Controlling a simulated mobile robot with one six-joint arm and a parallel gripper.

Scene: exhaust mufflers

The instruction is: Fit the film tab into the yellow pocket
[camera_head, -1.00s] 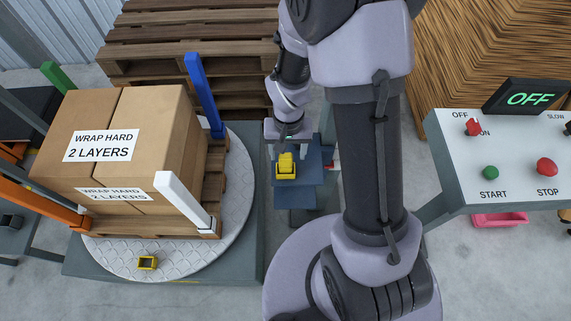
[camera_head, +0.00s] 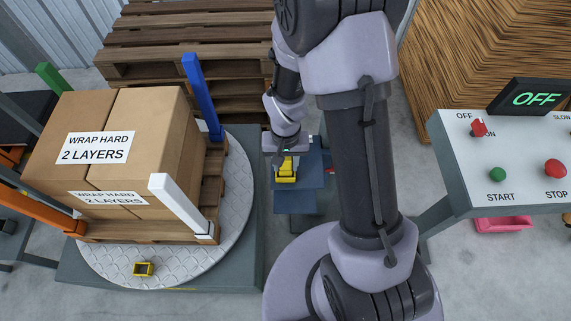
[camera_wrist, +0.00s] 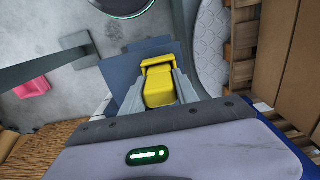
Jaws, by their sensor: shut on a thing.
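The yellow film tab (camera_head: 286,175) is at the blue stand in the middle of the head view. My gripper (camera_head: 285,157) points down and is shut on it. In the wrist view the yellow tab (camera_wrist: 159,90) sits between my two grey fingers, with its wider part beyond the fingertips. I cannot tell whether it touches the stand. The small yellow pocket (camera_head: 143,269) is on the front rim of the round turntable, apart from my gripper, with a dark opening on top.
The turntable (camera_head: 115,274) carries a pallet with taped cartons (camera_head: 130,140), ringed by orange, white, blue and green posts. The blue stand (camera_head: 312,165) is right of it. A control panel (camera_head: 510,160) showing OFF is at the right. Wooden pallets (camera_head: 180,50) stand behind.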

